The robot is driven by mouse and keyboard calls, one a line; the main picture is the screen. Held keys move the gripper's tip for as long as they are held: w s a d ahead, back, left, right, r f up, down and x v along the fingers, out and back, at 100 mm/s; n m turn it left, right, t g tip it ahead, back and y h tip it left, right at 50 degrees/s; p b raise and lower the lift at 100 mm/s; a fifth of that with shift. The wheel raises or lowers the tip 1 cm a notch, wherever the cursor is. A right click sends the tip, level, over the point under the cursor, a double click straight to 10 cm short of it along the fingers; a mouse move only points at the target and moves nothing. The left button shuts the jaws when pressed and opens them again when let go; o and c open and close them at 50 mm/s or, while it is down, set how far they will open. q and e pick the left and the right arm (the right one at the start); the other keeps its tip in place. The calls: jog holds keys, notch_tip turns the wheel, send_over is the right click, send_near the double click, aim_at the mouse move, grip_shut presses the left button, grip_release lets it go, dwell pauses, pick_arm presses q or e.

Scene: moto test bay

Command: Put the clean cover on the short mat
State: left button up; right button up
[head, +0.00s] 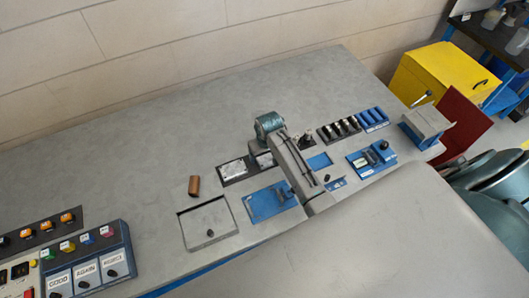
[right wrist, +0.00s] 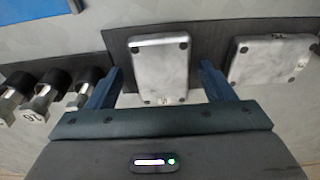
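Two silver rectangular covers lie side by side on a dark mat in the middle of the bench: a left cover (head: 233,169) and a right cover (head: 265,160), partly hidden by my right arm. In the right wrist view, one cover (right wrist: 160,68) lies between the spread fingers of my right gripper (right wrist: 161,85), with a gap on each side. The other cover (right wrist: 272,58) is to its right and looks mottled. I cannot tell surely which is clean. A larger blue mat (head: 260,206) and a smaller blue mat (head: 319,161) lie nearby. My left gripper is out of view.
A shallow square tray (head: 187,228) and a brown cylinder (head: 194,186) are left of the mats. Several dark-capped pieces (head: 339,130) stand in a rack to the right. Button panels (head: 90,262) fill the lower left. The back left of the bench is clear.

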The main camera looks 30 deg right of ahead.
aim_at(266, 161)
jog(key=shift+s+r, duration=0.1)
jog(key=shift+s, duration=0.05)
jog(key=shift+a, duration=0.1)
jog(key=shift+r, duration=0.35)
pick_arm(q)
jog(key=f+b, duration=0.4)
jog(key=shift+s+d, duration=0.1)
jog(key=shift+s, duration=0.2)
pick_arm(e)
notch_tip(266, 161, up, 11)
jog(key=s, duration=0.1)
jog(key=shift+s, duration=0.35)
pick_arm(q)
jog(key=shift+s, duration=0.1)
